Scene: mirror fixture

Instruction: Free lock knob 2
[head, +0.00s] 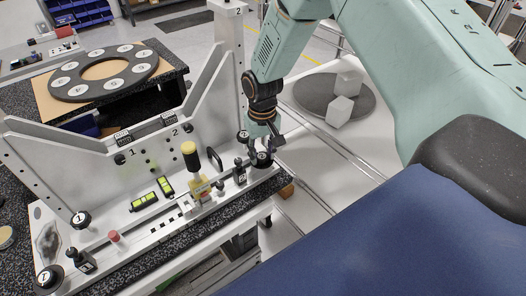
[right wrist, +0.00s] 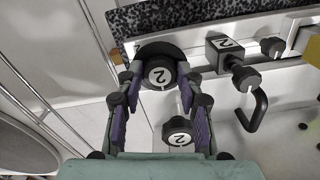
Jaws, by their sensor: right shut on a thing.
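A round black knob marked 2 (head: 264,160) sits at the right end of the fixture's front rail. It also shows in the right wrist view (right wrist: 160,73). My right gripper (head: 262,150) comes down on it from above, and its fingertips (right wrist: 156,82) are shut on the knob's two sides. A second black knob marked 2 (head: 242,135) stands behind it, between the fingers but nearer the palm in the right wrist view (right wrist: 180,138). Which of these the task calls lock knob 2 is not labelled. My left gripper is not in view.
A black block marked 2 (head: 239,173) and a dark handle (head: 216,160) stand left of the held knob. A yellow-topped post (head: 190,153) rises farther left. Knobs marked 1 (head: 80,219) are at the left end. A round grey table (head: 312,92) with white blocks is behind right.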

